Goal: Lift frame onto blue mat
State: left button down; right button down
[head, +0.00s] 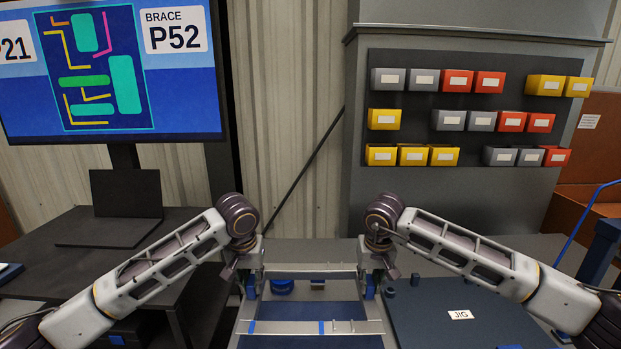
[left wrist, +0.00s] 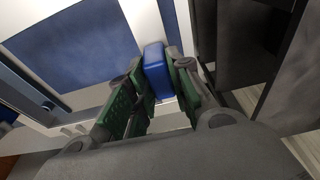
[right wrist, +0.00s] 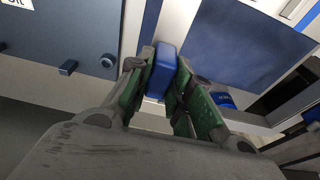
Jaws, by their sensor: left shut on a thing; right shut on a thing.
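The pale metal frame (head: 300,327) lies across the bottom middle of the head view, with crossbars and blue bands. My left gripper (head: 252,284) is shut on a blue grip block at its left side; the left wrist view shows this block (left wrist: 157,70) between the green finger pads. My right gripper (head: 371,282) is shut on a matching block at the right side, seen in the right wrist view (right wrist: 162,72). A dark blue surface (head: 305,311) shows inside the frame; I cannot tell if it is the mat, or whether the frame is raised.
A dark plate marked JIG (head: 440,325) lies to the right with small pegs. A dark side table (head: 75,270) with a monitor (head: 110,70) stands left. A rack of coloured bins (head: 470,120) stands behind. A small blue round thing (head: 282,287) sits beyond the near crossbar.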

aim_at(249, 311)
pick_arm(q)
jog(key=shift+s, duration=0.15)
pick_arm(e)
jog(key=shift+s, duration=0.15)
